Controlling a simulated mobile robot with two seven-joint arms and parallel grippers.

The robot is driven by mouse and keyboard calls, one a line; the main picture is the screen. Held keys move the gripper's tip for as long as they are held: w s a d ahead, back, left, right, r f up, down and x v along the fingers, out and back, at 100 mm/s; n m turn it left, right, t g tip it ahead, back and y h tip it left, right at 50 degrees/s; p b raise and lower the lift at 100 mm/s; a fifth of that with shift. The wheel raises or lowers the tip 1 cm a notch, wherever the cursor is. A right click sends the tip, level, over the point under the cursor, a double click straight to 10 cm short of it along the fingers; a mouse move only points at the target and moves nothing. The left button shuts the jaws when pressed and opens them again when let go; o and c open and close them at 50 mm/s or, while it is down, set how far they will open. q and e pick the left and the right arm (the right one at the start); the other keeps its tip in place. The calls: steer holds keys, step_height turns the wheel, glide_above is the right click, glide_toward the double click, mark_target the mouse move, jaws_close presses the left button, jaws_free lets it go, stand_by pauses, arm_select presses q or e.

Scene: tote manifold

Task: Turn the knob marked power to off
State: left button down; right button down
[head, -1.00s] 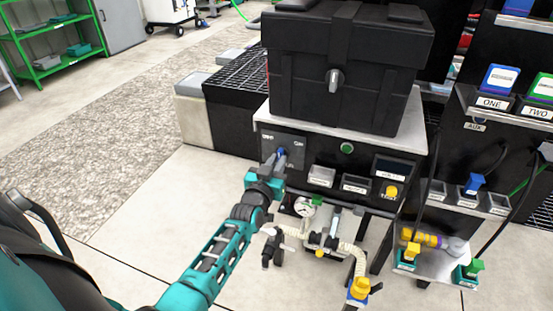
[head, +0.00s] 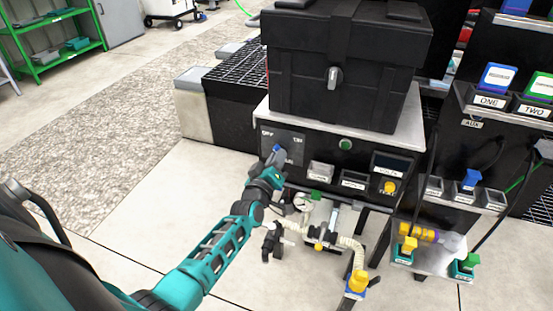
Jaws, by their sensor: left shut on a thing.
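The blue knob (head: 277,149) is on the upper left of the black front panel (head: 330,158), under a white-lettered scale. The mark at the scale's left end looks like OFF; the mark on the right is too small to read surely. My left gripper (head: 273,161) is shut on the knob from the front and below, with its wrist rolled over. The fingers hide most of the knob, so its exact pointing is hard to tell. My right gripper is out of view.
A black case (head: 345,75) sits on the bench top above the panel. A green button (head: 345,145), a yellow knob (head: 389,187) and a small display (head: 390,166) lie to the right. Hoses and a gauge (head: 302,202) hang below, close to my left forearm.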

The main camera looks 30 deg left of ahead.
arm_select(q)
steer(key=shift+r+n, duration=0.1)
steer(key=shift+n, duration=0.2)
steer(key=c, duration=1.1)
jaws_free()
steer(key=p+v, duration=0.3)
steer(key=v, duration=1)
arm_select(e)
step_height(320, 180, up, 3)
arm_select(q)
steer(key=shift+a, duration=0.1)
steer(key=s+d+r+m+g+h+p, duration=0.3)
steer(key=s+d+m+g+h+p, duration=0.3)
steer(key=s+d+m+p, duration=0.3)
steer(key=s+d+m, duration=0.3)
steer(key=d+m, duration=0.1)
steer(key=m, duration=0.1)
steer(key=shift+s+d+r+m+g, duration=0.25)
steer(key=shift+d+m+g, duration=0.05)
steer(key=shift+d, duration=0.1)
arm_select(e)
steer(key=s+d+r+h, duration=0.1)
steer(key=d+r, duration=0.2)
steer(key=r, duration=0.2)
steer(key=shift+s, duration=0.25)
